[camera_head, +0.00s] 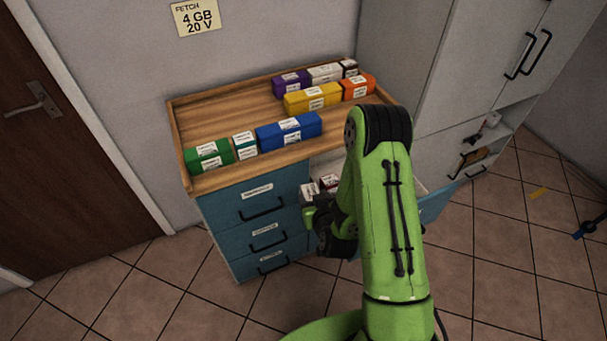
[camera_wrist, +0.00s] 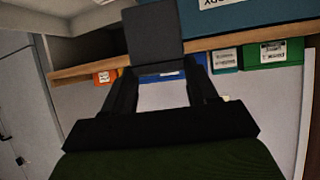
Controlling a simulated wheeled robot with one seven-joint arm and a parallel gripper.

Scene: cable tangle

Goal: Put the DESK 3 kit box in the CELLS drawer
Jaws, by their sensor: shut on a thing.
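My gripper (camera_wrist: 155,95) is shut on a dark grey block (camera_wrist: 152,38) in the wrist view. No label shows on the block's visible face, so I cannot read whether it is the DESK 3 kit box. In the head view my gripper (camera_head: 322,222) is low in front of the cabinet, partly hidden by my arm. A pale-labelled box (camera_head: 308,192) shows just beyond it. An open drawer (camera_head: 338,163) on the right has a dark red, white-labelled box (camera_head: 329,182) at its left. My arm hides much of this drawer, and I cannot read which drawer is CELLS.
The blue cabinet (camera_head: 228,206) has shut, labelled drawers at left. Its wooden top (camera_head: 232,112) holds several coloured boxes, including a long blue one (camera_head: 289,131). A blue drawer front (camera_head: 437,205) juts out right of my arm. Grey cupboards stand at right; tiled floor is open in front.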

